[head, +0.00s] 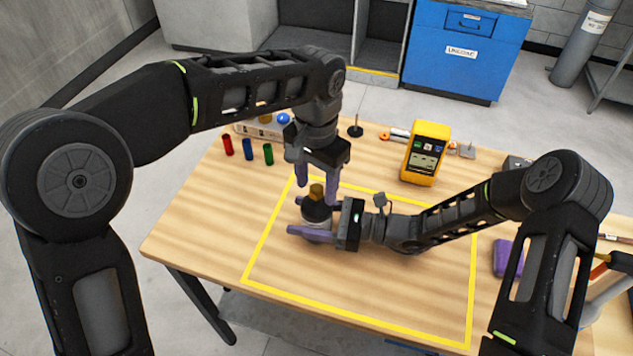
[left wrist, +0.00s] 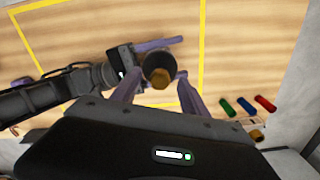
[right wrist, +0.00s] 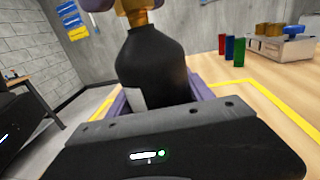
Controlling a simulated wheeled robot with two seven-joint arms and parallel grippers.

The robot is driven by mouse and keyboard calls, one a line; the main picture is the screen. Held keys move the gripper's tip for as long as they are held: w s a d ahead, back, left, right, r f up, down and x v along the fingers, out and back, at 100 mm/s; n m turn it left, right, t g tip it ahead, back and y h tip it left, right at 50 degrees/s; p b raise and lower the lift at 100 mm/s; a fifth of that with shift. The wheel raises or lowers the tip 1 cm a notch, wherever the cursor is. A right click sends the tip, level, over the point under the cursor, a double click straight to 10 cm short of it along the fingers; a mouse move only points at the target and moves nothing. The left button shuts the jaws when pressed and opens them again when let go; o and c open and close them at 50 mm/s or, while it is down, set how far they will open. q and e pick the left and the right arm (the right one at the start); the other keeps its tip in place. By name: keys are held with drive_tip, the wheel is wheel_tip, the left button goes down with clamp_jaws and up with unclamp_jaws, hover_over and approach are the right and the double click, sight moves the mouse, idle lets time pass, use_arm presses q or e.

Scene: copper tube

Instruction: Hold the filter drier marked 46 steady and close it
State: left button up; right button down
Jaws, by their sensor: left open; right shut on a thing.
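The filter drier (head: 317,211) is a dark, bottle-shaped body with a brass top, standing upright on the table inside the yellow outline. It also shows in the left wrist view (left wrist: 158,66) from above and in the right wrist view (right wrist: 152,62). Its number cannot be read. My right gripper (head: 311,231) is shut around its lower body from the right side. My left gripper (head: 316,190) points down from above, open, with its fingers on either side of the brass top (head: 317,190). In the left wrist view the fingers (left wrist: 155,88) stand apart from the brass.
Red, blue and green cylinders (head: 248,149) stand at the back left, before a box with brass and blue parts (head: 262,128). A yellow meter (head: 425,153) stands at the back right. A purple block (head: 507,258) lies at the right. The front of the yellow outline is clear.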

use_arm(q)
wheel_tip(320, 180, up, 8)
drive_tip(key=shift+f, duration=0.25)
use_arm(e)
drive_tip(key=shift+c, duration=1.6)
unclamp_jaws()
use_arm(q)
drive_tip(key=shift+f, duration=0.1)
drive_tip(key=shift+f+b, duration=0.85)
drive_tip(key=shift+b, duration=0.05)
use_arm(e)
drive_tip(key=d, duration=0.4)
drive_tip(key=s+d, duration=0.1)
drive_tip(key=d, duration=0.1)
drive_tip(key=shift+d+f, duration=0.1)
drive_tip(key=shift+d, duration=0.1)
use_arm(q)
drive_tip(key=shift+f, duration=0.1)
use_arm(e)
drive_tip(key=shift+s+d, duration=0.25)
drive_tip(key=shift+d, duration=0.4)
